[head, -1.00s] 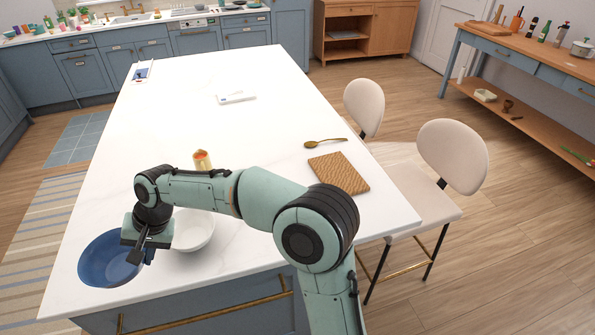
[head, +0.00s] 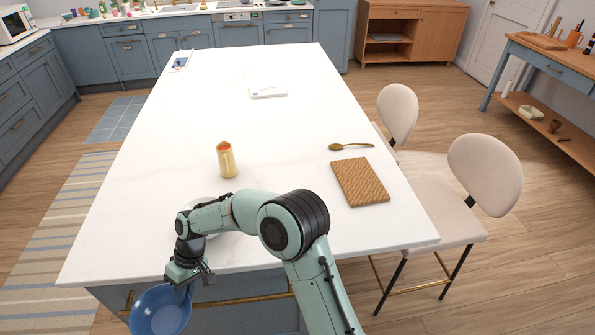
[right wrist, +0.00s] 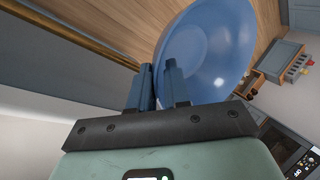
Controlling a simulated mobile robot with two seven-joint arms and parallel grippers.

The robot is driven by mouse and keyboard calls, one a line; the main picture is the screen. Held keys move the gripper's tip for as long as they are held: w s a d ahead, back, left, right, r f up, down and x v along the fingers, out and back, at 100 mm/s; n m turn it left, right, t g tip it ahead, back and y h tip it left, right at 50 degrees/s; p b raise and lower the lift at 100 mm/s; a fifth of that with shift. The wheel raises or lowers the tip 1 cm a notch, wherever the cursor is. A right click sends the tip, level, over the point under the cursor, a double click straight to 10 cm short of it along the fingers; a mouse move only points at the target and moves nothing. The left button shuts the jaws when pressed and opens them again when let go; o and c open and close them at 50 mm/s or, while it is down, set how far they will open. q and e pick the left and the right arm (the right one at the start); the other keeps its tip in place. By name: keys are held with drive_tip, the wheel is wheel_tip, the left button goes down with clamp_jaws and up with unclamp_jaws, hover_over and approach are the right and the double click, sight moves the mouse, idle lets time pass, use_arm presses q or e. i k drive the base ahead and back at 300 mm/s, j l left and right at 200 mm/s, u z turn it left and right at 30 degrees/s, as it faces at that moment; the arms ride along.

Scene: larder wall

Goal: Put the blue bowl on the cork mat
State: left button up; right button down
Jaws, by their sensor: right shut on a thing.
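The blue bowl (head: 162,312) hangs from my right gripper (head: 187,287), in front of the near edge of the white counter. My right gripper is shut on the bowl's rim. The right wrist view shows the gripper fingers (right wrist: 158,92) at the edge of the blue bowl (right wrist: 212,55). The bowl looks tilted there. The brown woven cork mat (head: 360,182) lies flat and bare on the counter's right side, to the right of and beyond the gripper. My left gripper is not in view.
A white bowl (head: 228,234) on the counter is mostly hidden behind my right arm. A tan canister (head: 226,161) stands beyond it. A golden spoon (head: 350,147) lies just behind the mat. Two pale chairs (head: 484,174) stand at the counter's right side.

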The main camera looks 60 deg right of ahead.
sight(359, 177)
drive_tip(key=k+l, duration=1.25)
